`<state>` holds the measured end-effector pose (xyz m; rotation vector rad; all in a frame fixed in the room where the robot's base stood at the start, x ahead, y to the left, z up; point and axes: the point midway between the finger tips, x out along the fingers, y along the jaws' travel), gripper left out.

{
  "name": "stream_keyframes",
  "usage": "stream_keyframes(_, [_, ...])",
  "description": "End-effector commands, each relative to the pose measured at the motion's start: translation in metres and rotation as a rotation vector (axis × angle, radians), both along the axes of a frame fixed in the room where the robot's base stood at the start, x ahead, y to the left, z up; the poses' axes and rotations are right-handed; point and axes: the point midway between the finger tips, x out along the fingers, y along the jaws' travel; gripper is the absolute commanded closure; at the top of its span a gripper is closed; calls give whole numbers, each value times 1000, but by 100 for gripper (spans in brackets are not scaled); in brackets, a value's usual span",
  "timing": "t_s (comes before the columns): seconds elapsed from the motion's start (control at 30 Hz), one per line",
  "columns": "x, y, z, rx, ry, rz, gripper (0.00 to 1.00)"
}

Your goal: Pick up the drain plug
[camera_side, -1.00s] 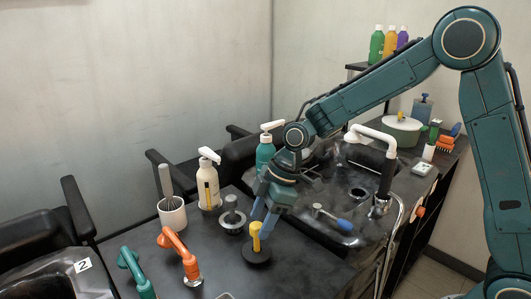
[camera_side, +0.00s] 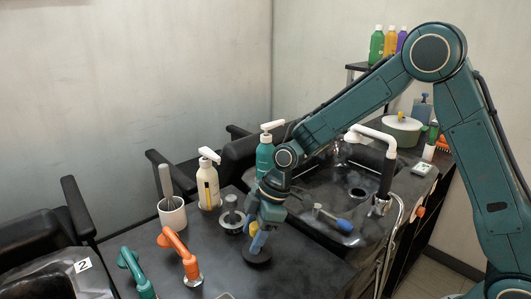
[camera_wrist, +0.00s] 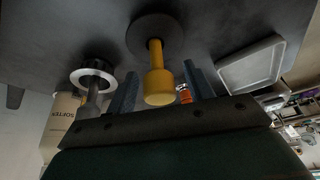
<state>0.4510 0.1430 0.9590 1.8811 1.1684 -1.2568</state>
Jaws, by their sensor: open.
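The drain plug, as I take it, has a yellow handle (camera_wrist: 160,85) on a flat black disc (camera_side: 257,257) and stands upright on the dark counter. In the wrist view its handle is between the two blue-grey fingers of my gripper (camera_wrist: 160,72). A gap shows on each side of the handle. In the side view my gripper (camera_side: 262,232) comes down over the handle and hides most of it. My gripper is open, and the disc rests on the counter.
A grey-handled piece with a metal ring (camera_side: 232,217) stands close on the left. An orange handled tool (camera_side: 178,252), a white cup (camera_side: 172,216) and a cream pump bottle (camera_side: 208,186) stand farther left. A blue-handled tool (camera_side: 343,225) lies to the right.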

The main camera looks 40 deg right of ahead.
Motion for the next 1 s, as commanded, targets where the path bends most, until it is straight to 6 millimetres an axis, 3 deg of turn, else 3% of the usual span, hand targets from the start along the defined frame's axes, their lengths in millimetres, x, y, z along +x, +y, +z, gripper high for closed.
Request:
stream_keyframes(0.03, [0, 0, 0, 0, 0, 0, 48])
stream_keyframes(0.3, [0, 0, 0, 0, 0, 0, 96])
stream_keyframes(0.73, [0, 0, 6, 1, 0, 0, 96])
stream_keyframes(1.0, [1, 0, 36, 1, -4, 1, 96])
